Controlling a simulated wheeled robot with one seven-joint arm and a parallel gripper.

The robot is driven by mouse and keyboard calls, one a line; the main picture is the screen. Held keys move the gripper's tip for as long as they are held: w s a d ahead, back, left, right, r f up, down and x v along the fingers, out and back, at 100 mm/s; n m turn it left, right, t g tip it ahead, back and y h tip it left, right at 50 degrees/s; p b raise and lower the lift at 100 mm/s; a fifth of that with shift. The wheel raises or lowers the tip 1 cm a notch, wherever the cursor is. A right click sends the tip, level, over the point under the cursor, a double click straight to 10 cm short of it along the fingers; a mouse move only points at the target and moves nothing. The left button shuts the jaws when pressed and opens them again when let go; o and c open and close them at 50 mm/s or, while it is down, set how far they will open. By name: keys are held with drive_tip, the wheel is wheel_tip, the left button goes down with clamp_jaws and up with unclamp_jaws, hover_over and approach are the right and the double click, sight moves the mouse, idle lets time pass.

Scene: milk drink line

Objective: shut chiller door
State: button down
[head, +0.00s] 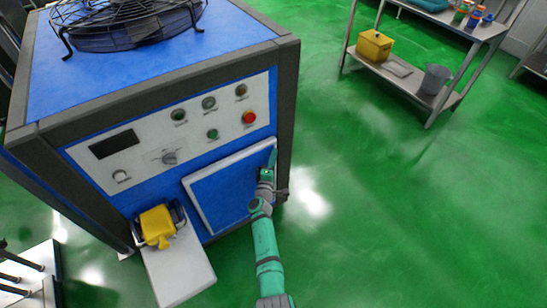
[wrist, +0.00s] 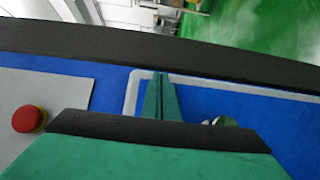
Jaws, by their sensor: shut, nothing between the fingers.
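The chiller (head: 150,75) is a big blue box with a dark frame at the left of the head view. Its door (head: 222,195) is a blue panel with a pale border, low on the front face below the controls. It looks close to the face; I cannot tell whether a gap is left. My gripper (head: 271,160) is shut and empty at the door's upper right edge. In the wrist view, the shut fingers (wrist: 160,95) lie over a corner of the pale border (wrist: 131,92). Contact is unclear, and my arm hides part of the door's right side.
A panel with a red button (head: 249,117) is above the door; the button also shows in the wrist view (wrist: 28,118). A metal shelf (head: 405,82) stands at upper right. Green floor right of the chiller is clear.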

drive_tip(key=shift+w+a+r, duration=0.35)
drive_tip(key=shift+w+r, duration=0.1)
drive_tip(key=shift+r, duration=0.05)
drive_tip(key=shift+s, duration=0.1)
drive_tip(key=s+d+f, duration=0.1)
drive_tip(key=s+d, duration=0.6)
drive_tip(key=s, duration=0.5)
drive_tip(key=shift+s+d, duration=0.35)
drive_tip(key=shift+s, duration=0.05)
